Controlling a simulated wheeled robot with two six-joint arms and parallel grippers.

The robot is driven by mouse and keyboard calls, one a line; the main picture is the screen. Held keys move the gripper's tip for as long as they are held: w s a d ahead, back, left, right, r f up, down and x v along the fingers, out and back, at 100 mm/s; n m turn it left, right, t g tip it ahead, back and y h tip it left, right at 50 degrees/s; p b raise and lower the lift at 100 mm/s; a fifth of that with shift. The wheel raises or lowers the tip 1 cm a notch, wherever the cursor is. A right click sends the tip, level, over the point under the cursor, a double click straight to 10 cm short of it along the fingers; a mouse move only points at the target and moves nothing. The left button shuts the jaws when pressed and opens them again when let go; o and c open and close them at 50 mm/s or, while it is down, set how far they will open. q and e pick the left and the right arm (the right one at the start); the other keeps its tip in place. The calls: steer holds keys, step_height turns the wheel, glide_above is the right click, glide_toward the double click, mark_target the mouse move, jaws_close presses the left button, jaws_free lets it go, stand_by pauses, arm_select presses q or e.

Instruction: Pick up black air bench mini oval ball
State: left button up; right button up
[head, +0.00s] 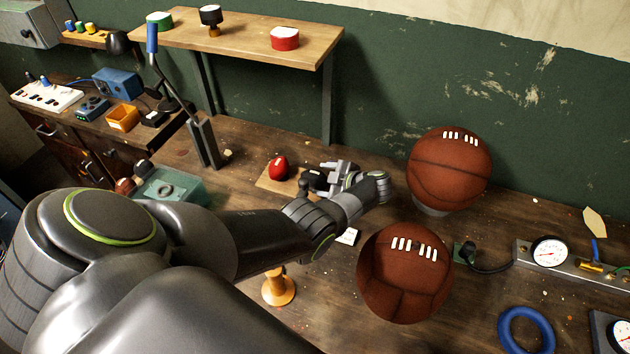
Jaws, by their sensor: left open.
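A small black oval ball (313,180) lies on the workbench, on or beside a small tan board, just right of a small red ball (278,167). My left arm reaches across the middle of the head view. My left gripper (326,174) is at the black ball, with its fingers pointing left. It is open, and the fingers partly cover the ball. I cannot tell whether they touch it. My right gripper is out of view.
Two large brown laced balls (449,170) (405,275) stand to the right of my gripper. A wooden shelf (245,32) is behind. A lever press (203,140), an orange stand (278,288), a blue ring (526,329) and a gauge (550,251) are also on the bench.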

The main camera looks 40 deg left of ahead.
mark_target(319, 178)
arm_select(q)
steer(key=b+x, duration=0.2)
steer(key=x, duration=0.2)
steer(key=shift+w+a+f, duration=0.1)
steer(key=shift+f, duration=0.15)
steer(key=shift+a, duration=0.2)
steer(key=shift+r, duration=0.1)
steer(key=c, duration=0.8)
steer(key=shift+o, duration=0.2)
steer(key=shift+r, duration=0.1)
